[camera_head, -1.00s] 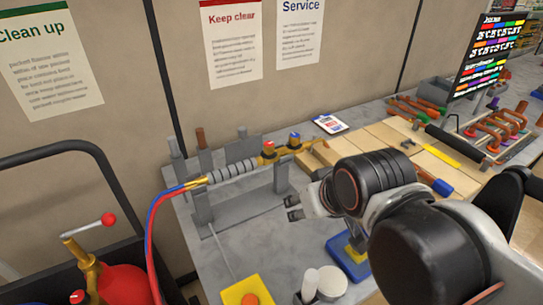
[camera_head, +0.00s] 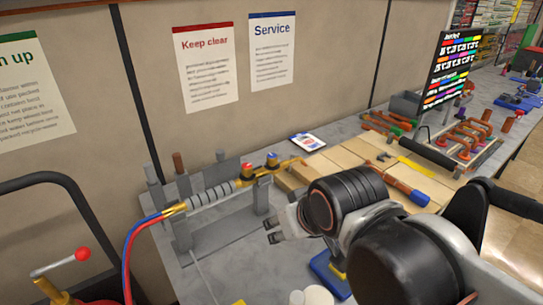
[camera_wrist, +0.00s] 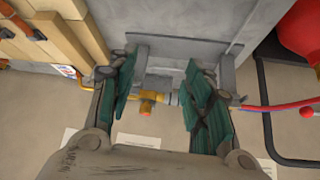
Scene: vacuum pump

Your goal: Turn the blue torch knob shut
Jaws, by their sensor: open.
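The torch lies across its stand on the bench, with a grey ribbed handle (camera_head: 212,193) and brass fittings. In the head view a red knob (camera_head: 247,168) and a small blue knob (camera_head: 271,157) sit on its brass part, the blue one nearer the tip. My gripper (camera_head: 273,230) is in front of the torch, toward the camera, apart from it. In the wrist view my gripper (camera_wrist: 162,70) is open and empty, with green pads on both sides. The torch's brass tube and an orange knob (camera_wrist: 147,97) show between the fingers. I cannot make out the blue knob there.
Red and blue hoses (camera_head: 130,250) run off the torch's left end. The grey stand (camera_head: 262,195) is under the torch. A blue-handled tool (camera_head: 408,192) lies on wooden boards to the right. A red cylinder (camera_head: 95,292) is at lower left.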

